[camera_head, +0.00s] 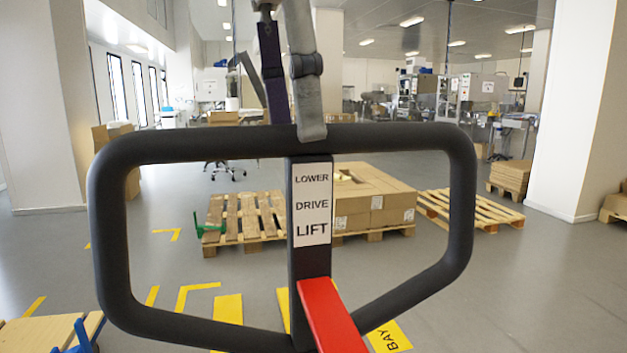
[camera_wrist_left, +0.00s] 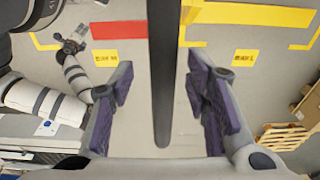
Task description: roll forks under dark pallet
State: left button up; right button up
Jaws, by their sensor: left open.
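The pallet truck's black handle loop (camera_head: 460,200) fills the front of the head view, with a LOWER/DRIVE/LIFT label (camera_head: 312,205) and a red lever (camera_head: 330,318). My left gripper (camera_head: 292,122) comes down to the loop's top bar. In the left wrist view its purple-padded fingers (camera_wrist_left: 160,85) are apart, with the dark bar (camera_wrist_left: 161,40) between them. A brownish empty pallet (camera_head: 244,218), apparently the dark one, lies ahead, left of centre. The forks are hidden. An arm with a small gripper (camera_wrist_left: 72,40), probably my right, shows in the wrist view; its jaws are unclear.
A carton-loaded pallet (camera_head: 375,233) stands right of the brownish one, and a paler empty pallet (camera_head: 475,208) lies farther right. Yellow markings (camera_head: 228,308) cross the nearer floor. A white pillar (camera_head: 565,110) stands at right. Open grey floor lies in front of the pallets.

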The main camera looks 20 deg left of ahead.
aim_at(314, 205)
pick_arm(q)
jog(key=f, duration=0.6)
jog(key=w+d+f, duration=0.1)
jog(key=f, duration=0.2)
jog(key=shift+f+b, duration=0.1)
jog(key=shift+b, duration=0.3)
grip_shut()
